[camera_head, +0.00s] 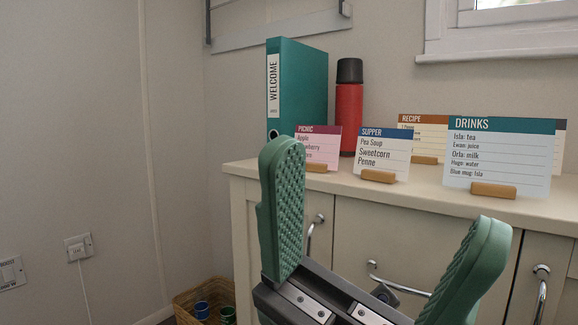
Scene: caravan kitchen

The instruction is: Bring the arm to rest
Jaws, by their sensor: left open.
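My left gripper (385,225) is in the lower middle of the head view, in front of the cabinet. Its two green padded fingers stand wide apart, with nothing between them. The fingertips are near the height of the counter edge. The gripper hides part of the cabinet doors. My right gripper is not in view.
A cream cabinet (350,250) carries a teal WELCOME binder (305,90), a red flask (348,115) and several cards, including the DRINKS card (500,155) and SUPPER card (383,150). Metal handles (541,285) jut from its front. A wicker basket (183,307) stands on the floor at left.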

